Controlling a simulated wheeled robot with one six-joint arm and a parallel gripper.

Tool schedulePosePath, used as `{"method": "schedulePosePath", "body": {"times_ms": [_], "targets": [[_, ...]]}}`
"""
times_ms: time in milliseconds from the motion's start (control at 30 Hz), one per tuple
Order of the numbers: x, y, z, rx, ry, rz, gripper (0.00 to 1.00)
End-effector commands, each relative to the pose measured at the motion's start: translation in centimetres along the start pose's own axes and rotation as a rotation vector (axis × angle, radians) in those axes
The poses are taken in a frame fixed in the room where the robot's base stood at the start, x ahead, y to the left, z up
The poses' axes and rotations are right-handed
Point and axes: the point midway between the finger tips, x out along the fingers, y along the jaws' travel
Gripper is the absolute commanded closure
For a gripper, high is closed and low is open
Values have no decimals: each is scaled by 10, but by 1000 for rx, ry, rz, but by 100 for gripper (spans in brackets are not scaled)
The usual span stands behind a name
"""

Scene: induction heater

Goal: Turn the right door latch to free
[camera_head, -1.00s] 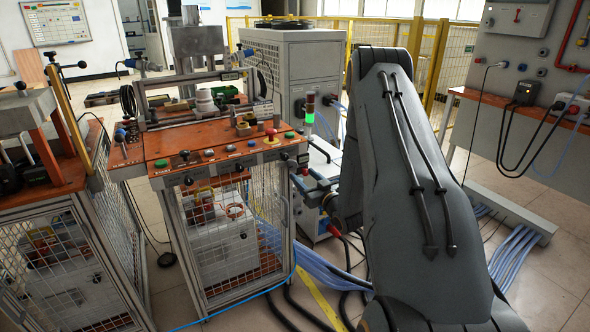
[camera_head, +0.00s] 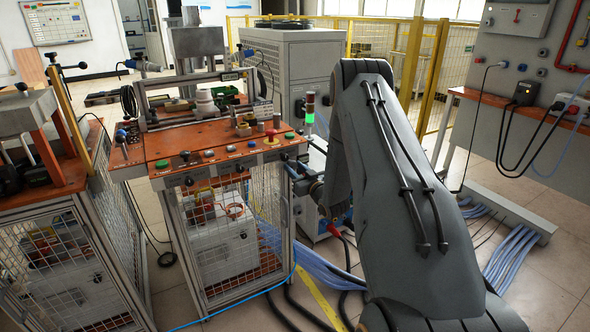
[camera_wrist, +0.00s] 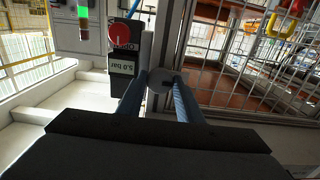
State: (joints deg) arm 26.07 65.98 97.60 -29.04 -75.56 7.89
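The right door latch appears as a small round grey disc (camera_wrist: 160,82) with a dark slot, on the metal post beside the mesh door (camera_wrist: 250,65) in the wrist view. My gripper (camera_wrist: 162,77) has two blue fingers, spread apart with the disc seen between their tips. I cannot tell whether the fingers touch it. In the head view my gripper (camera_head: 294,170) is at the right side of the orange-topped cabinet (camera_head: 190,165), pointing left toward it. The latch cannot be made out there.
A signal tower (camera_head: 310,108) glows green behind my arm. Blue hoses (camera_head: 320,268) and black cables lie on the floor beside the cabinet.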

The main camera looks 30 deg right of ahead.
Motion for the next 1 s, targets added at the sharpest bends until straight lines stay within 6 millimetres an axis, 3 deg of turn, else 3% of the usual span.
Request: {"method": "schedulePosePath", "body": {"times_ms": [33,100,467,1000], "targets": [[0,0,0,0,0,0,80],[0,0,0,0,0,0,90],[0,0,0,-59,0,0,90],[0,0,1,-498,0,0,90]]}}
